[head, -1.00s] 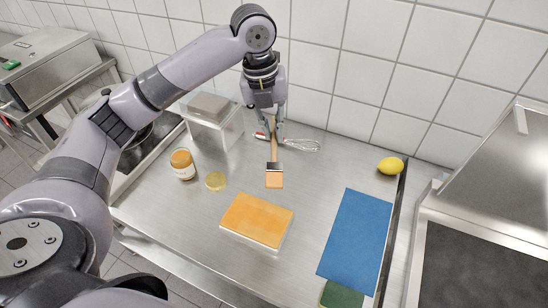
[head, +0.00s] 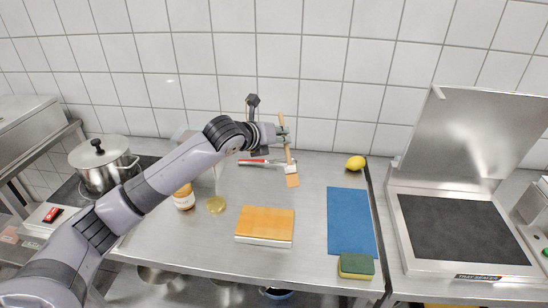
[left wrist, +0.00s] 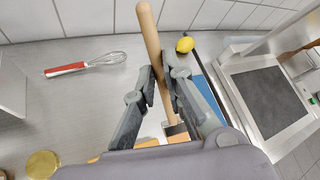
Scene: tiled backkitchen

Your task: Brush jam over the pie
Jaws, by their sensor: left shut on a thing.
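My left gripper (head: 284,133) is shut on the wooden handle of a flat pastry brush (head: 292,181). The brush hangs bristles down, handle end sticking up, slightly tilted. The left wrist view shows its handle (left wrist: 150,35) between the fingers (left wrist: 160,88); its lower end is partly hidden. The pie (head: 265,221), a flat orange-topped rectangular block, lies on the steel table in front of the brush, a little to the left. The jam jar (head: 184,200) stands left of the pie, partly hidden by my arm. A round yellowish disc, perhaps its lid (head: 216,205), lies beside it. My right gripper is out of view.
A red-handled whisk (left wrist: 85,65) lies near the tiled back wall. A blue mat (head: 350,222), a sponge (head: 356,265) and a lemon (head: 355,162) are at the right. A lidded pot (head: 103,166) stands at the left.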

